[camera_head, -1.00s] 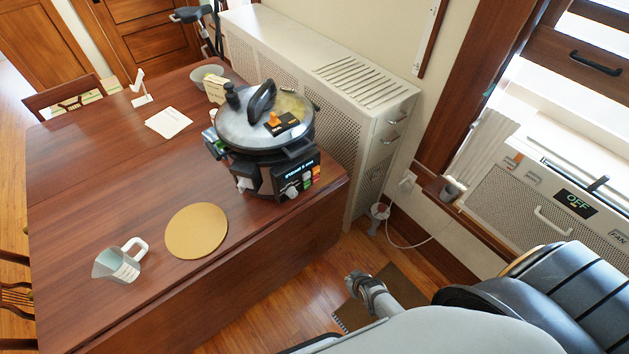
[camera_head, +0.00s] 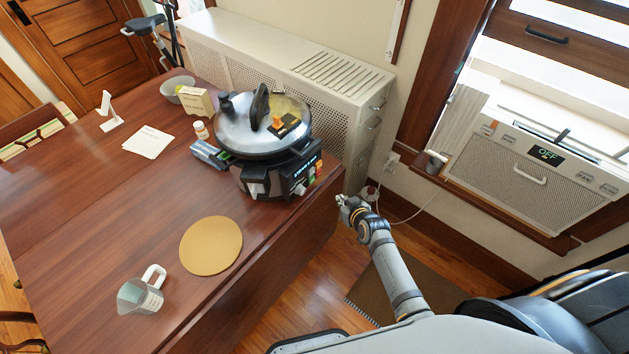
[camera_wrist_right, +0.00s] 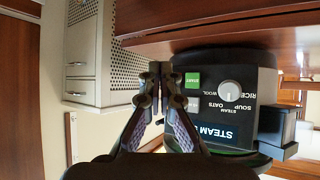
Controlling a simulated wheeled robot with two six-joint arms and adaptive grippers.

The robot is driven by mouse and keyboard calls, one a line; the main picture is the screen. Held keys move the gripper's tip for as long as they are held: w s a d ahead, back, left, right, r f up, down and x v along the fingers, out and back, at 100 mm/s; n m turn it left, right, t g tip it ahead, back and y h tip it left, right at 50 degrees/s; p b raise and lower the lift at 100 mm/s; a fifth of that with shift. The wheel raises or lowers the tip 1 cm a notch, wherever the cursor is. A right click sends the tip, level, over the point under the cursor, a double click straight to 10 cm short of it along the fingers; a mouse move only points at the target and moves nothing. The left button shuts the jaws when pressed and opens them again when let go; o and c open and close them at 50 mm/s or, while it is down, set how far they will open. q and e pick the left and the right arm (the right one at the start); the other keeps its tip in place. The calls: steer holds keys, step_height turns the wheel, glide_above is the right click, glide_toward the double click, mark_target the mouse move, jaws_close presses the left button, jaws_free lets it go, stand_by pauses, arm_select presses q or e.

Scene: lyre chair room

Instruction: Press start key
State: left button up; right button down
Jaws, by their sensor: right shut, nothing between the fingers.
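A multicooker (camera_head: 262,150) with a dark base and a lid stands at the right end of the wooden table. Its control panel (camera_head: 303,172) faces my right arm. In the right wrist view the picture is upside down, and the panel shows a green START key (camera_wrist_right: 192,80), a white dial (camera_wrist_right: 229,91) and a lit display (camera_wrist_right: 216,132). My right gripper (camera_head: 343,201) is shut and empty, just off the table's right edge. In the wrist view its fingertips (camera_wrist_right: 154,72) appear left of the START key, apparently apart from the panel. My left gripper is not in view.
The table (camera_head: 90,220) holds a yellow round mat (camera_head: 211,246), a measuring jug (camera_head: 140,296), papers (camera_head: 148,142), a bowl (camera_head: 176,88) and small boxes. A perforated cabinet (camera_head: 290,62) stands behind the cooker. A window unit (camera_head: 525,180) reads OFF.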

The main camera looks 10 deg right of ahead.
mark_target(312, 180)
steer(key=w+a+b, duration=0.3)
steer(key=w+a, duration=0.2)
steer(key=w, duration=0.2)
steer(key=shift+a, duration=0.25)
stand_by(1.5)
steer(key=shift+w+a, duration=0.3)
